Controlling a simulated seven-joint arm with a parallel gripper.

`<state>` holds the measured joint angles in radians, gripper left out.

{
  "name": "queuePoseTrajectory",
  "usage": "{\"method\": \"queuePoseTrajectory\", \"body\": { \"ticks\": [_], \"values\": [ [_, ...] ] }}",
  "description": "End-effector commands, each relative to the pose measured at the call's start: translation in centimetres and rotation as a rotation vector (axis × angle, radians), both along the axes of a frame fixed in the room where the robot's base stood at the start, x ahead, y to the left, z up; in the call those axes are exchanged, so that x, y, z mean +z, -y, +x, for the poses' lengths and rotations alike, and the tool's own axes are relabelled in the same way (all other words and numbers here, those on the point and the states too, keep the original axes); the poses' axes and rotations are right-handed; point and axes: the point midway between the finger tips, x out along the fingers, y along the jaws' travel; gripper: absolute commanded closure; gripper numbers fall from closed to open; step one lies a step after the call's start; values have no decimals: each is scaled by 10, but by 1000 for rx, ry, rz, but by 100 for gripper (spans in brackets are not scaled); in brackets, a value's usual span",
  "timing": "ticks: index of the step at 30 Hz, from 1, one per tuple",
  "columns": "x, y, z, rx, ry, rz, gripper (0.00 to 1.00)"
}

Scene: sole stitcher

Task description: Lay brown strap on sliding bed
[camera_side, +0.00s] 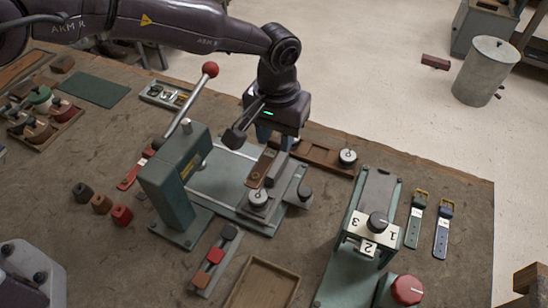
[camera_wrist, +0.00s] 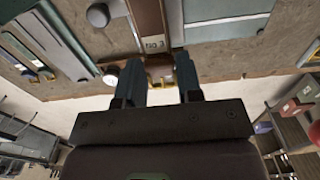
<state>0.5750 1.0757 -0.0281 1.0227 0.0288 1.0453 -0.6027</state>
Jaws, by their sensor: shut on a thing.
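The fingers partly hide that end. I cannot tell whether the strap's whole length touches the bed.
A green stitching post (camera_side: 176,185) with a red-knobbed lever (camera_side: 210,69) stands left of the bed. A numbered-block machine (camera_side: 362,235), green strap (camera_side: 415,220) and blue strap (camera_side: 443,228) are right.

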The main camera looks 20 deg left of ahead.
Motion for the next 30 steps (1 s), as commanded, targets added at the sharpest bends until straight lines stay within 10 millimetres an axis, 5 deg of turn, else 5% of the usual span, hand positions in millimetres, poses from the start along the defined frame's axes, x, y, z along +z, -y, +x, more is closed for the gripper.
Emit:
{"method": "queuePoseTrajectory", "body": {
  "ticks": [14, 25, 26, 29, 30],
  "values": [
    [-53, 0, 0, 0, 1, -1, 90],
    [-58, 0, 0, 0, 1, -1, 90],
    [-58, 0, 0, 0, 1, -1, 65],
    [-58, 0, 0, 0, 2, -1, 42],
    [-58, 0, 0, 0, 2, -1, 42]
  ]
}}
